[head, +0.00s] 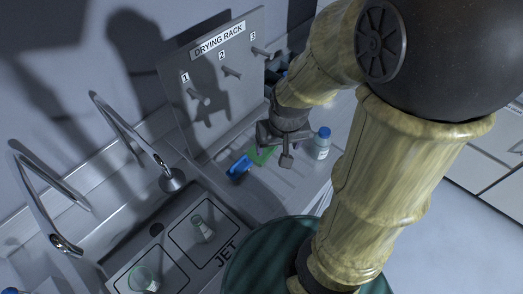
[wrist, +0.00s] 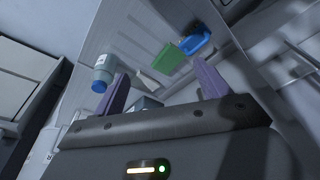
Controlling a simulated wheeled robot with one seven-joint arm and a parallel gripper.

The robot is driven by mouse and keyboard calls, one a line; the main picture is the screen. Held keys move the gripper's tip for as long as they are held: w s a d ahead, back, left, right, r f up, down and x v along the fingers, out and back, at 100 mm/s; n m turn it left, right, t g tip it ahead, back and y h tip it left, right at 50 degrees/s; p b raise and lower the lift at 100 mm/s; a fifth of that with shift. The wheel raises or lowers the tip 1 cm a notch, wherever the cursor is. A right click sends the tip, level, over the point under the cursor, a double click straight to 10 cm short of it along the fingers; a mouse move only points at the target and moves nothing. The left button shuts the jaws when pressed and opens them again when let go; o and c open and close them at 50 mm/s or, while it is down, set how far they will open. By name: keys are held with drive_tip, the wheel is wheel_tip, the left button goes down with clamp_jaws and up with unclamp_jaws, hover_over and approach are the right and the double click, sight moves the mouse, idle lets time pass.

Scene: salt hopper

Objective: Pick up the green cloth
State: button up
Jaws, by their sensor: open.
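The green cloth (head: 262,156) lies on the counter below the drying rack, partly hidden by my gripper in the head view. It also shows in the wrist view (wrist: 173,62) as a flat green piece, beyond my fingers and right of centre. A blue object (head: 239,167) lies right beside the cloth, touching or nearly touching it. My gripper (head: 273,158) is above the counter close to the cloth. In the wrist view its two purple fingers (wrist: 160,95) are wide apart, with nothing held between them. The cloth is beyond the fingertips, apart from them.
A bottle with a blue cap (head: 321,144) stands on the counter right of the cloth. A white item (wrist: 149,83) lies near the cloth. The drying rack board (head: 215,75) with pegs stands behind. A sink with taps and glassware (head: 202,229) is at left.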

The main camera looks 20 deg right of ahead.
drive_tip(key=shift+o, duration=0.6)
drive_tip(key=w+f+m+g+p, duration=0.1)
drive_tip(key=w+f+m, duration=0.1)
drive_tip(key=w+m, duration=0.3)
drive_tip(key=w, duration=0.4)
drive_tip(key=shift+d+g, duration=0.15)
drive_tip(key=shift+g, duration=0.15)
drive_tip(key=w+f+m+g+p, duration=0.1)
drive_tip(key=w+f+m, duration=0.2)
drive_tip(key=w, duration=0.5)
drive_tip(key=shift+a+f+m, duration=0.2)
drive_tip(key=shift+m, duration=0.6)
wheel_tip(320, 180, down, 12)
drive_tip(key=p, duration=0.3)
drive_tip(key=shift+f, duration=0.15)
drive_tip(key=shift+s+p, duration=0.1)
drive_tip(key=shift+p, duration=0.2)
